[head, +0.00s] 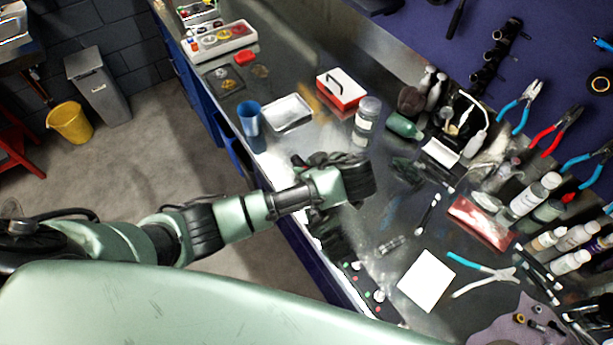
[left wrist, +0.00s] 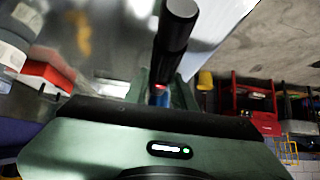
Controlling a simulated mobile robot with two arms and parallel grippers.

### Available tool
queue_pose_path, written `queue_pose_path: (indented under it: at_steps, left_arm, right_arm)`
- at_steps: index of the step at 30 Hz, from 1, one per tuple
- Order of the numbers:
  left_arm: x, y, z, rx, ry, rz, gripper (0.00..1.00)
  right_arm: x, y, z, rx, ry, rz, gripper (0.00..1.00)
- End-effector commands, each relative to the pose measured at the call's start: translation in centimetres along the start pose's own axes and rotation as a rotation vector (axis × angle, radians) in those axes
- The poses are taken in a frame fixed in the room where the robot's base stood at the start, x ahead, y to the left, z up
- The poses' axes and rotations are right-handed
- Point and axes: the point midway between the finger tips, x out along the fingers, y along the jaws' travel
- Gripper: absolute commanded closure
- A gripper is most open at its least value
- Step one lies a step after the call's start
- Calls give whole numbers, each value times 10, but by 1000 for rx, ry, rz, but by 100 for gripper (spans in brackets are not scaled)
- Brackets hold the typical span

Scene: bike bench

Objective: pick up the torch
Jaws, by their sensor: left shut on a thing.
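The torch (left wrist: 174,38) is a black cylinder in the left wrist view, standing out from between the fingers of my left gripper (left wrist: 163,84). The gripper is shut on it. In the head view my left gripper (head: 338,162) is over the front edge of the metal bench, left of a clear jar. There the torch cannot be told apart from the dark gripper parts. Whether it touches the bench is unclear. My right gripper is not in view.
Near the gripper on the bench (head: 300,150) are a blue cup (head: 250,120), a metal tray (head: 287,112), a red-and-white box (head: 341,88) and a clear jar (head: 367,114). Bottles crowd the right side.

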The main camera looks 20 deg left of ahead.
Motion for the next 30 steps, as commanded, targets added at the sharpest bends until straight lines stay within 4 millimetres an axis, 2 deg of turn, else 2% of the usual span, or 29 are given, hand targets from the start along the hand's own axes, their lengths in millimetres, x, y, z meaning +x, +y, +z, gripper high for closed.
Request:
queue_pose_path:
  at_steps: [3, 8, 9, 12, 21, 30]
  left_arm:
    - [-23, 2, -23, -7, 1, 8, 100]
    - [-54, 1, -53, -7, 0, 8, 100]
    - [-68, 1, -64, -4, -5, 5, 100]
    - [-82, 1, -77, -4, -8, 5, 100]
    - [-108, 2, -105, -4, -2, 6, 100]
    - [-112, 0, -112, -1, 1, 2, 100]
  right_arm:
    - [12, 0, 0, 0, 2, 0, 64]
    - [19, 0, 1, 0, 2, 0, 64]
    - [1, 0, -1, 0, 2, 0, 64]
    - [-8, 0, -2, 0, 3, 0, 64]
    - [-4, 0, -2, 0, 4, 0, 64]
    - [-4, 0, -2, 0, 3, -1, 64]
